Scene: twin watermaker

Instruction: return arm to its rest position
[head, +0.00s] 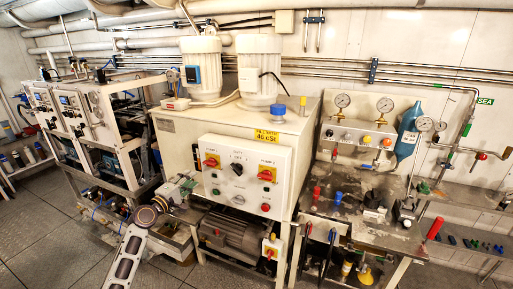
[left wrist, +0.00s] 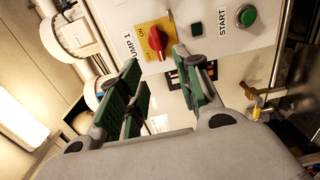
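My left arm comes up from the bottom of the head view, and its gripper (head: 178,190) is just left of the white control box (head: 245,146). In the left wrist view the gripper (left wrist: 158,72) shows two green-padded fingers held apart, with nothing between them. Beyond the fingertips is the box's front face, with a red rotary switch (left wrist: 157,42) on a yellow plate marked PUMP 1 and a green START button (left wrist: 246,17). I cannot tell the exact gap to the box, but no contact shows. My right gripper is not in view.
A large white cabinet (head: 174,135) stands behind the control box, with a grey motor (head: 235,232) below. A steel bench (head: 345,205) with valves and gauges is to the right. A metal frame rack (head: 98,130) is to the left. Tiled floor (head: 45,235) is open at lower left.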

